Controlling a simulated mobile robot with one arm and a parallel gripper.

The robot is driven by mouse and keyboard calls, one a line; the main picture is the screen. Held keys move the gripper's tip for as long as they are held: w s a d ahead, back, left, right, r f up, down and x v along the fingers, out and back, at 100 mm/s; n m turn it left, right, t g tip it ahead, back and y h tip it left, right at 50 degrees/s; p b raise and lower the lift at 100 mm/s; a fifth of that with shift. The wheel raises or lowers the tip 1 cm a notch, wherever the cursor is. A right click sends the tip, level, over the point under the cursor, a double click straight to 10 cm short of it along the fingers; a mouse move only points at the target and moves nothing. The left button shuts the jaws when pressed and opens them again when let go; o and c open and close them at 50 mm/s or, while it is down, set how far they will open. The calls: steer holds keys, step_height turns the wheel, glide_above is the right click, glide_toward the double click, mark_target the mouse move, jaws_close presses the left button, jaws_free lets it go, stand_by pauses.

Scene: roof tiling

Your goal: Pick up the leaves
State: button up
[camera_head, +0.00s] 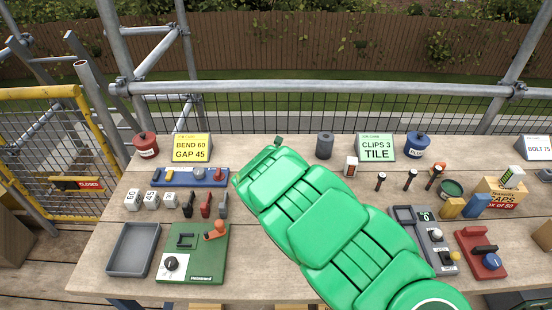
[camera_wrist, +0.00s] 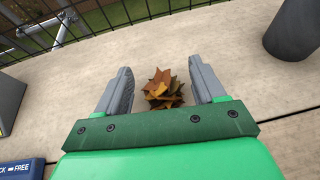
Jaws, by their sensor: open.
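A small clump of brown and orange leaves (camera_wrist: 163,90) lies on the pale bench top in the wrist view, just beyond the green front edge of my gripper (camera_wrist: 160,78). The two grey fingers stand apart, one on each side of the clump. The leaves lie between them, with a gap to each finger, and nothing is held. The near part of the clump is cut off by the gripper body. In the head view my green arm reaches to the back of the bench and hides the leaves and most of the gripper.
A dark grey cylinder (camera_head: 324,146) stands right of my gripper and also shows in the wrist view (camera_wrist: 293,30). A yellow sign (camera_head: 192,148) and a blue rack (camera_head: 190,177) stand left. A green clips sign (camera_head: 375,147) stands right. Mesh fencing runs behind the bench.

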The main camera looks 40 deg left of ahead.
steer(key=shift+x, duration=0.9)
steer(key=shift+d, duration=0.1)
steer(key=c, duration=1)
steer(key=shift+c, duration=0.2)
steer(key=shift+r, duration=0.55)
step_height(320, 180, up, 2)
steer(key=shift+w+r, duration=0.1)
steer(key=shift+r, duration=0.05)
steer(key=r, duration=0.1)
steer(key=s+d+r, duration=0.1)
steer(key=d+r, duration=0.1)
steer(key=shift+s+d+r, duration=0.2)
steer(key=shift+s, duration=0.2)
steer(key=s+d+r, duration=0.6)
steer(key=d, duration=0.3)
steer(key=shift+s, duration=0.35)
